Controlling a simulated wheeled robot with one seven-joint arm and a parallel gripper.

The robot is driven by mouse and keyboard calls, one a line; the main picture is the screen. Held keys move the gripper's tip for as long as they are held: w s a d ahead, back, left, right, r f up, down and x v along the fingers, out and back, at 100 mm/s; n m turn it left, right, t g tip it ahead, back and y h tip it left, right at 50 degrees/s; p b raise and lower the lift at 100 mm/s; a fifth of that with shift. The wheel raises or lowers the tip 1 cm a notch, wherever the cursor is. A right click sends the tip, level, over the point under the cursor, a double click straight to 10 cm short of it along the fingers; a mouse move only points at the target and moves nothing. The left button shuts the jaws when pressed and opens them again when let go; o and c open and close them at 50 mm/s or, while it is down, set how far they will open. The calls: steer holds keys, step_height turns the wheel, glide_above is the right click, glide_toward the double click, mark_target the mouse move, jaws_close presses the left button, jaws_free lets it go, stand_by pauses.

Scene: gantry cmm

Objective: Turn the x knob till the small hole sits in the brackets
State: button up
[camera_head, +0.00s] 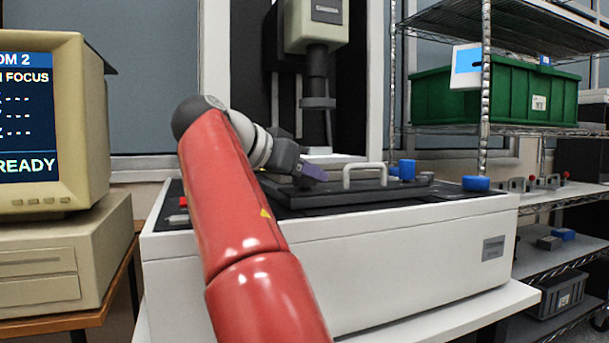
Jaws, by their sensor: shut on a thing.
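My gripper (313,172) is low over the left end of the dark stage (390,193) on the white machine's top, with my arm reaching in from the front. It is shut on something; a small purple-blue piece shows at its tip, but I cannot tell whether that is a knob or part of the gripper. Blue knobs stand apart from it at the stage's back right (407,169) and at the base's right corner (476,183). I cannot tell which is the x knob. The monitor (28,120) reads READY, with dashes above; its left part is cut off. No small hole or brackets show.
The optical head (317,65) hangs over the stage behind my gripper. A white handle (365,174) rises from the stage just right of my gripper. A red button (183,200) is at the base's left. Shelves with a green crate (490,95) stand at right.

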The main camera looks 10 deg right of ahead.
steer(key=n+t+y+b, duration=0.2)
steer(key=b, duration=0.1)
steer(key=shift+s+d+f+n, duration=0.1)
steer(key=shift+f+n, duration=0.1)
steer(key=shift+n, duration=0.1)
steer(key=n+t+y+b, duration=0.1)
steer(key=n+t+y, duration=0.1)
steer(key=y, duration=0.1)
steer(key=shift+r+n, duration=0.1)
steer(key=shift+n, duration=0.3)
steer(key=shift+r+n+t+y, duration=0.15)
steer(key=shift+n+t+y, duration=0.45)
steer(key=shift+n+y, duration=0.6)
steer(key=shift+n+t+y+p, duration=0.3)
steer(key=shift+n+y, duration=1.1)
steer(key=shift+y, duration=0.3)
steer(key=o, duration=1)
